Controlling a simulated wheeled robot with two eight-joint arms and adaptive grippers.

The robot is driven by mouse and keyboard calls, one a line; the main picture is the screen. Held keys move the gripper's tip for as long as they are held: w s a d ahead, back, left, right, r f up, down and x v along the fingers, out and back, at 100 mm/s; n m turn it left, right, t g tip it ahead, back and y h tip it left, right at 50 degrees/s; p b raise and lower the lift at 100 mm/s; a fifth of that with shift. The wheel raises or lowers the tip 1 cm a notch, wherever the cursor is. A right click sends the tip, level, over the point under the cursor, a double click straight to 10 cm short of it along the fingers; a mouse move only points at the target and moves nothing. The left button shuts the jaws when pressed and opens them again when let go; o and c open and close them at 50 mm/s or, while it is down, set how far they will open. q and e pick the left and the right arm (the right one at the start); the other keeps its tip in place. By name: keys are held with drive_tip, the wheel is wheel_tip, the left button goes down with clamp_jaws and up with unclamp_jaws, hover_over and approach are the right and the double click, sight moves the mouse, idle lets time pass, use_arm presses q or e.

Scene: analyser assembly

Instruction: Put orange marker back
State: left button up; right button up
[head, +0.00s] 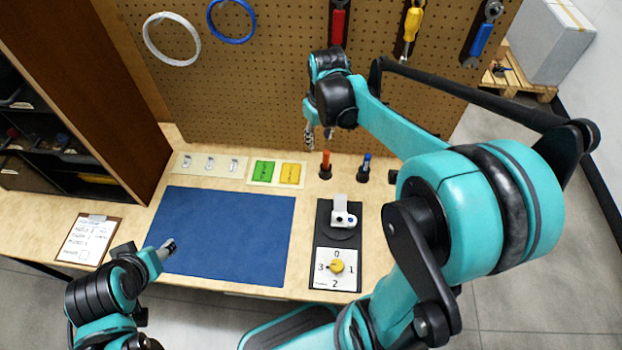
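The orange marker (326,160) stands upright in a small dark round holder (325,174) at the back of the bench. A blue marker (366,163) stands in a like holder (362,177) to its right. My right gripper (319,136) is just above and slightly left of the orange marker, pointing down. It looks apart from the marker, with nothing seen in it, and its fingers look spread. My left gripper (170,246) is over the left front edge of the blue mat (220,232), far from the markers. Its fingers are too small to tell open from shut.
A black panel with a white device (343,214) and a yellow dial (337,266) lies right of the mat. Green and yellow cards (276,172) lie left of the orange marker. A pegboard (270,80) with hanging tools rises behind. A clipboard (88,240) lies at left.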

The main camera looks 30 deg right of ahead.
drive_tip(key=s+a+m+t, duration=0.1)
drive_tip(key=s+a+t, duration=0.1)
drive_tip(key=s+a, duration=0.3)
drive_tip(key=s+a+r+m+t, duration=0.1)
drive_tip(key=s+a+t, duration=0.2)
drive_tip(key=s, duration=0.6)
drive_tip(key=shift+s+a, duration=0.25)
drive_tip(key=shift+a, duration=0.85)
drive_tip(key=shift+r, duration=0.1)
